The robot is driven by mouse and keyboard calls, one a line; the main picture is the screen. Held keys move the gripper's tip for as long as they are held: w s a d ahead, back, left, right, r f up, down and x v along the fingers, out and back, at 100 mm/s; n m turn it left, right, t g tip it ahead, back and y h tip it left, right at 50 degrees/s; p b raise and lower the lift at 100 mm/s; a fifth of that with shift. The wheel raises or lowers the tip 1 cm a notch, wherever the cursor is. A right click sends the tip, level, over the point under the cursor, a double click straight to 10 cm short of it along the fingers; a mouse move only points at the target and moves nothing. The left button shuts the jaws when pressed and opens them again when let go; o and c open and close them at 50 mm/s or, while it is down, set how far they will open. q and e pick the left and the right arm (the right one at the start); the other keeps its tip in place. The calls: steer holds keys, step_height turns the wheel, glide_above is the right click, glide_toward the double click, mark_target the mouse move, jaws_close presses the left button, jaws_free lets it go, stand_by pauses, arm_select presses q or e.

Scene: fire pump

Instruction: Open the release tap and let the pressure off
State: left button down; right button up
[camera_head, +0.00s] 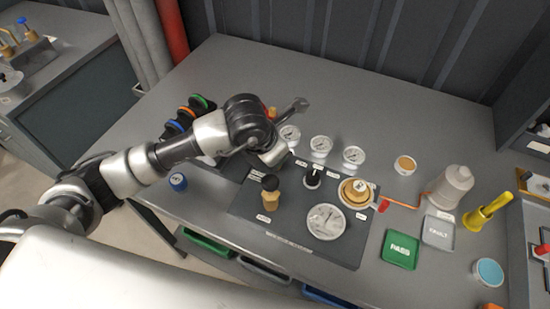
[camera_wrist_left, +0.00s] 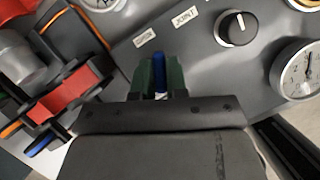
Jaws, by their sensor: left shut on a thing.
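My left gripper (camera_wrist_left: 160,82) is shut on a narrow blue piece (camera_wrist_left: 159,68) that stands up between its dark green fingertips. What the blue piece belongs to is hidden below the fingers; it may be the release tap's handle, but I cannot tell. In the head view my wrist is over the back left of the dark pump panel (camera_head: 240,207) and covers the fingertips. A black knob (camera_head: 312,178) with a white mark is right of the gripper; it also shows in the wrist view (camera_wrist_left: 236,28). A large gauge (camera_head: 325,221) sits at the panel's front. My right gripper is not in view.
Three small gauges, the middle one (camera_head: 320,147), stand behind the panel. A brass fitting with a black top (camera_head: 270,193) is close in front of my wrist. The bench's back right is clear.

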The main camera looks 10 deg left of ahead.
arm_select(q)
steer(key=n+y+b, duration=0.1)
steer(key=n+b, duration=0.1)
steer(key=n, duration=0.1)
steer(key=shift+n+t, duration=0.4)
steer(key=shift+n+y+b, duration=0.4)
steer(key=shift+n+b, duration=0.05)
steer(key=shift+n, duration=0.25)
steer(key=shift+r, duration=0.1)
steer(key=c, duration=1.1)
jaws_free()
steer(key=shift+c, duration=0.2)
steer(key=d+v, duration=0.1)
steer(key=v, duration=0.9)
steer(key=shift+s+a+r, duration=0.2)
steer(key=shift+a+r, duration=0.15)
steer(key=shift+a, duration=0.05)
